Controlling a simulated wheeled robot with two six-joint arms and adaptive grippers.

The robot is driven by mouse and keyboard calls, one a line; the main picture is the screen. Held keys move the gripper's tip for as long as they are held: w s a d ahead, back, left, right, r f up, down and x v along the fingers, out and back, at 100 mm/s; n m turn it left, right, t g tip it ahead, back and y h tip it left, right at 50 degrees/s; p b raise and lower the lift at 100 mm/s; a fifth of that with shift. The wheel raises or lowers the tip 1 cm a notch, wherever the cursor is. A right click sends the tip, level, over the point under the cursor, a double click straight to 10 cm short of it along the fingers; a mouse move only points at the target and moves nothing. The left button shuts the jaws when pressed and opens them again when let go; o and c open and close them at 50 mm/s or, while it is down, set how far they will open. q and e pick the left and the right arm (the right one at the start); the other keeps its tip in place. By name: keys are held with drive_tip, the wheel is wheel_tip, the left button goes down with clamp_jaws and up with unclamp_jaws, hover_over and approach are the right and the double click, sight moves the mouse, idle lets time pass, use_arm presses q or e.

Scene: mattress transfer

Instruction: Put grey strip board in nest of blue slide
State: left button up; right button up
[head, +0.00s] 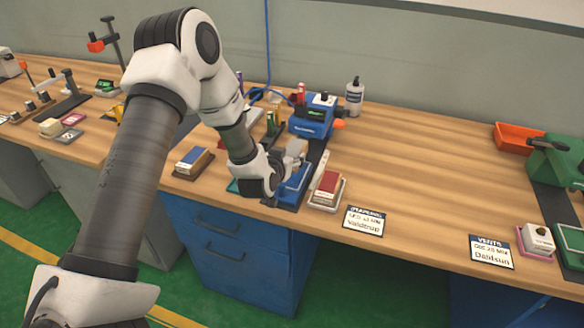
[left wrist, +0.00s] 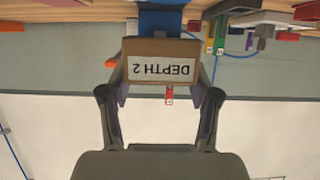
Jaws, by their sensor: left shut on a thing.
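My left gripper (head: 280,172) is low over the near edge of the bench, beside a blue slide (head: 296,184) on a dark base. In the left wrist view, its fingers (left wrist: 162,72) are shut on a brown block (left wrist: 125,72) with a white label reading "DEPTH 2", seen upside down. A blue part (left wrist: 160,22) shows directly behind this block; I cannot tell whether they touch. The gripper hides part of the slide in the head view, including any nest. I cannot pick out the grey strip board with certainty. My right gripper is not in view.
A red-topped block on a tray (head: 327,190) stands close right of the slide, a blue-topped block (head: 193,163) to the left. A blue machine (head: 312,118) and bottle (head: 354,97) stand behind.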

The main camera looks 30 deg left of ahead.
sight(289, 182)
use_arm(q)
drive_tip(key=f, duration=0.5)
drive_tip(key=shift+w+a+f, duration=0.1)
drive_tip(key=shift+w+f, duration=0.15)
drive_tip(key=shift+f, duration=0.15)
drive_tip(key=shift+s+r, duration=0.1)
drive_tip(key=shift+s, duration=0.1)
drive_tip(key=shift+f, duration=0.2)
drive_tip(key=o, duration=1.2)
drive_tip(key=shift+w, duration=0.1)
drive_tip(key=shift+r, duration=0.2)
